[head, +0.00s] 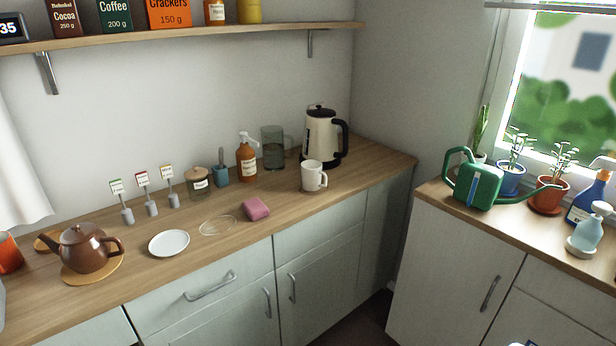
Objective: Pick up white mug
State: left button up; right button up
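The white mug (311,177) stands upright on the wooden counter, towards its right part, with its handle pointing right. It is in front of the cream kettle (322,137), and nothing hides it in the head view. Neither of my grippers can be made out in the head view, so their states do not show.
Left of the mug are a pink sponge (256,208), an amber pump bottle (246,160) and a dark glass jug (272,148). A brown teapot (87,247) and white plate (169,243) lie further left. A green watering can (478,186) stands on the right counter.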

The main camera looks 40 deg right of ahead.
aim_at(311, 171)
jog(key=z, duration=1.25)
